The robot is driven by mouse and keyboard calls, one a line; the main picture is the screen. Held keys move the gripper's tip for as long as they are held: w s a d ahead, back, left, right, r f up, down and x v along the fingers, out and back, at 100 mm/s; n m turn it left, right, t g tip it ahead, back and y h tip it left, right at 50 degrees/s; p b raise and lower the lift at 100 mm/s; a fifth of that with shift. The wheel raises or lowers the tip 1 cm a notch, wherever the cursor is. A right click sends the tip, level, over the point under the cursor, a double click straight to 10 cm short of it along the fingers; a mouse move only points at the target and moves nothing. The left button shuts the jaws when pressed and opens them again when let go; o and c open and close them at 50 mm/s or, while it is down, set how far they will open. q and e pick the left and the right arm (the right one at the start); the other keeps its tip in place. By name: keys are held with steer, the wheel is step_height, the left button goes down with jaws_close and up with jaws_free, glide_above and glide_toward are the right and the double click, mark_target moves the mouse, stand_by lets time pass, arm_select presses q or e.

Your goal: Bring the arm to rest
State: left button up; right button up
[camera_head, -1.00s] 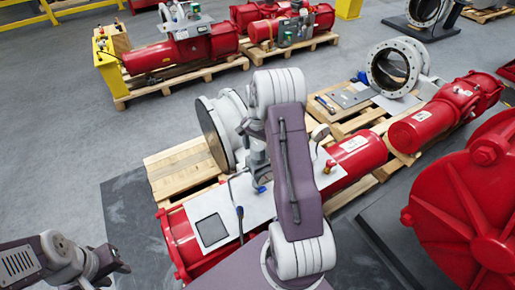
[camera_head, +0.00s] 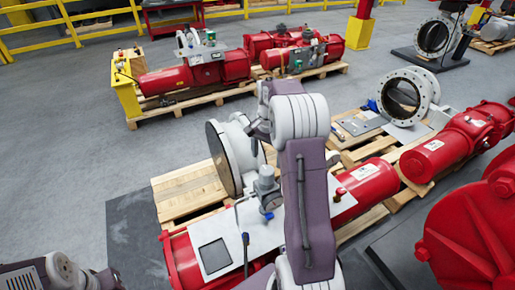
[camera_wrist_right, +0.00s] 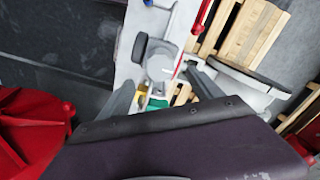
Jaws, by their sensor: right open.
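My right arm reaches up through the middle of the head view. Its gripper (camera_head: 258,130) is partly hidden behind its wrist, above the valve actuator. In the right wrist view the two grey fingers of the right gripper (camera_wrist_right: 162,92) stand apart, with a grey, round-topped fitting (camera_wrist_right: 160,62) showing between and beyond them. I see no object held. The red actuator (camera_head: 367,180) lies on a wooden pallet, with a light panel (camera_head: 238,232) and a grey regulator with a blue knob (camera_head: 267,188). My left gripper (camera_head: 108,279) is at the bottom left edge, small and cut off.
A valve flange (camera_head: 222,157) stands close behind my right arm. A large red housing (camera_head: 465,235) fills the lower right. Another flanged valve (camera_head: 405,95) and more red actuators (camera_head: 195,76) stand on pallets behind. Open grey floor (camera_head: 70,130) lies at left.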

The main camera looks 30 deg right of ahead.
steer(key=s+a+f+n+b, duration=0.1)
steer(key=s+a+n+b, duration=0.1)
steer(key=a, duration=0.5)
steer(key=s+a+f+n+b, duration=0.1)
steer(key=s+a+n+b, duration=0.15)
steer(key=a, duration=0.55)
steer(key=s+a+f+n+t, duration=0.1)
steer(key=s+a+f+n, duration=0.3)
steer(key=s+f+n, duration=0.4)
steer(key=s, duration=0.3)
steer(key=shift+f+b, duration=0.15)
steer(key=shift+b, duration=0.2)
steer(key=shift+s, duration=0.15)
